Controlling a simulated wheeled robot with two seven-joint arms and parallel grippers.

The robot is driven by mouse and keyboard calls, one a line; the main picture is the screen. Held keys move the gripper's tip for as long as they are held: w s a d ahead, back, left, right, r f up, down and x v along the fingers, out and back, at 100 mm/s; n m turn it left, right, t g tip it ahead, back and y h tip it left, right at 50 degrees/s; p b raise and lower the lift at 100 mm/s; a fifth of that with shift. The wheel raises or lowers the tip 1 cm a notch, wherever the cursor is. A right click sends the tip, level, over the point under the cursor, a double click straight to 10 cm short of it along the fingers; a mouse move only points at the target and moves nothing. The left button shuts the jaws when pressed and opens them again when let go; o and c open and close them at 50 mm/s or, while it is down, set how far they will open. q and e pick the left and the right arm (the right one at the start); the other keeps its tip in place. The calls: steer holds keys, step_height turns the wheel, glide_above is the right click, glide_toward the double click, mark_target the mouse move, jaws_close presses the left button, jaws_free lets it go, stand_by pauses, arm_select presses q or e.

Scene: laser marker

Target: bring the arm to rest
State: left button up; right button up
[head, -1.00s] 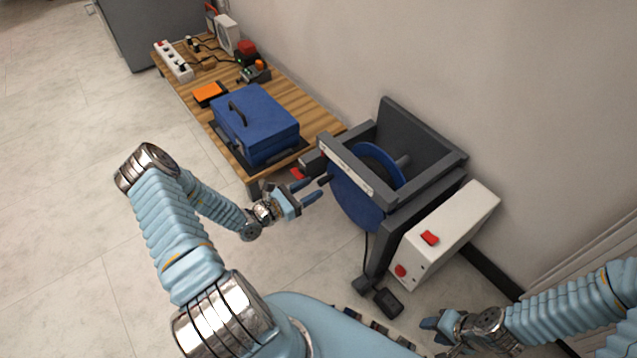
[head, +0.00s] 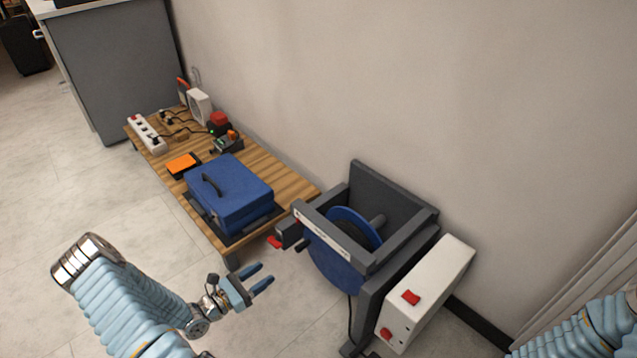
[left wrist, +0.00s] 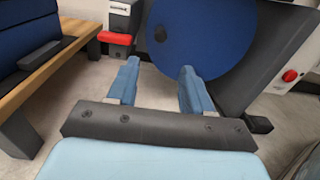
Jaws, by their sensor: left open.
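My left gripper (head: 262,278) is open and empty, in the air below the low wooden table's near end and left of the grey machine with a blue disc. In the left wrist view its two blue fingers (left wrist: 158,82) are spread apart with nothing between them. The blue disc (left wrist: 205,35) stands beyond the fingertips. My right arm (head: 590,325) shows only in part at the lower right of the head view; its gripper is out of the picture.
The grey machine (head: 400,248) has a red-tipped block (head: 286,237) on its left and a white box with red buttons (head: 428,290) on its right. A blue case (head: 232,190) lies on the wooden table (head: 285,178). Bare floor (head: 60,200) lies left of the table.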

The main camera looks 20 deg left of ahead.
arm_select(q)
steer(key=s+d+r+m+g+h+p, duration=0.1)
steer(key=d+m+g+h+p, duration=0.2)
steer(key=d, duration=0.4)
steer(key=s+d+r+m+g+h, duration=0.1)
steer(key=d+m+g+h, duration=0.3)
steer(key=d, duration=0.4)
steer(key=s+d+m+g+y+p, duration=0.4)
steer(key=s+d+m+g, duration=0.4)
steer(key=s+m+g, duration=0.25)
steer(key=w+d+r+m+t+y+p, duration=0.2)
steer(key=w+d+r+m+y+p, duration=0.1)
steer(key=m, duration=0.9)
step_height(320, 180, up, 2)
steer(key=y+p, duration=0.1)
steer(key=y, duration=0.2)
steer(key=shift+w+d+r, duration=0.15)
steer(key=shift+d, duration=0.05)
